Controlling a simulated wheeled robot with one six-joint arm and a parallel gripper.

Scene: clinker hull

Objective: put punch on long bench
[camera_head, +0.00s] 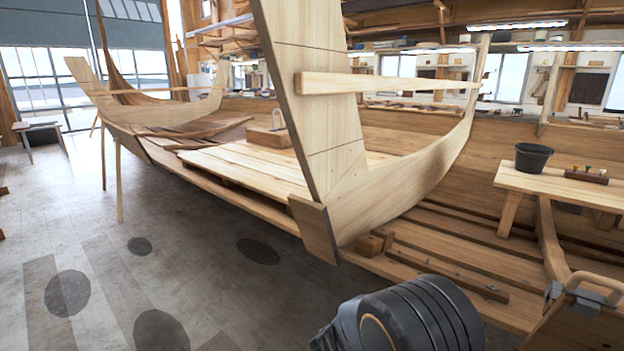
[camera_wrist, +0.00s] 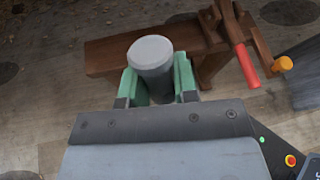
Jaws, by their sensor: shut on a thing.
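In the wrist view, my gripper (camera_wrist: 156,76) has its two green fingers shut on a thick grey cylinder, which I take to be the punch (camera_wrist: 150,52). I see its round end from above; its lower part is hidden between the fingers. My gripper and the punch are not seen in the head view. In the head view, a light wooden bench (camera_head: 518,180) stands at the right beside the hull. Long work surfaces (camera_head: 410,106) run along the far wall behind the boat. I cannot tell which of these is the long bench.
A black bucket (camera_head: 534,158) and a small tool rack (camera_head: 586,175) stand on the right bench. The wooden boat hull (camera_head: 420,175) fills the middle. In the wrist view, a brown wooden bench (camera_wrist: 110,54) with a red-handled tool (camera_wrist: 246,64) is below. Floor (camera_head: 190,270) at left is clear.

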